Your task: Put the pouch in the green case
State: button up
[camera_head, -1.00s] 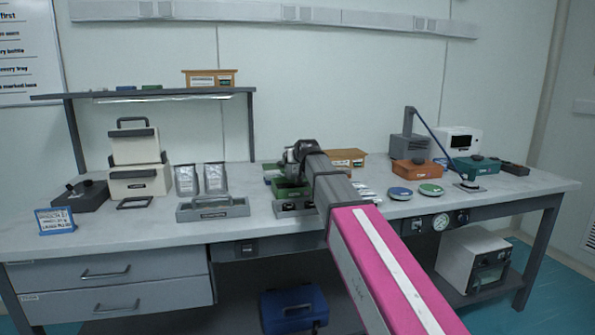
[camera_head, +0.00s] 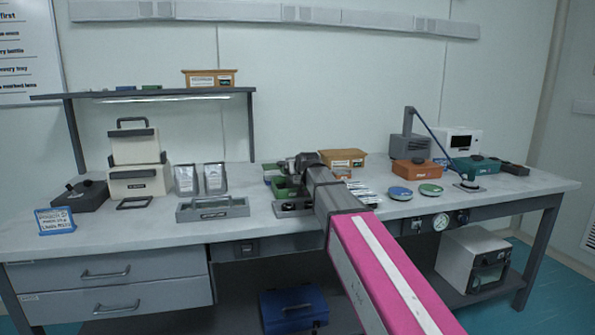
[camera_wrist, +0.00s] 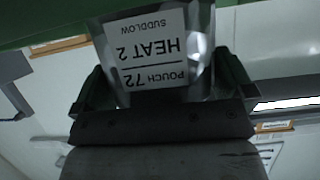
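The pouch (camera_wrist: 150,52) is a clear, silvery packet with a white label, upside down in the wrist view, reading "POUCH 72 HEAT 2". My gripper (camera_wrist: 162,88) is shut on it, with dark fingers at either side. The pouch's far end reaches toward a green surface along the top of the wrist view. The green case (camera_head: 284,190) stands open on the bench in the head view. My gripper (camera_head: 298,168) is just above it, and my arm hides its right part. The pouch cannot be made out in the head view.
A grey tray (camera_head: 212,208) and two framed packets stand left of the case. An orange box (camera_head: 343,158) is behind my arm, with several silvery packets (camera_head: 362,192) to its front right. Round blue (camera_head: 400,193) and green discs lie farther right. A shelf (camera_head: 150,95) overhangs the back left.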

jog(key=shift+s+r, duration=0.2)
jog(key=v, duration=1.1)
jog(key=shift+s, duration=0.3)
jog(key=shift+d+r, duration=0.1)
jog(key=shift+d, duration=0.1)
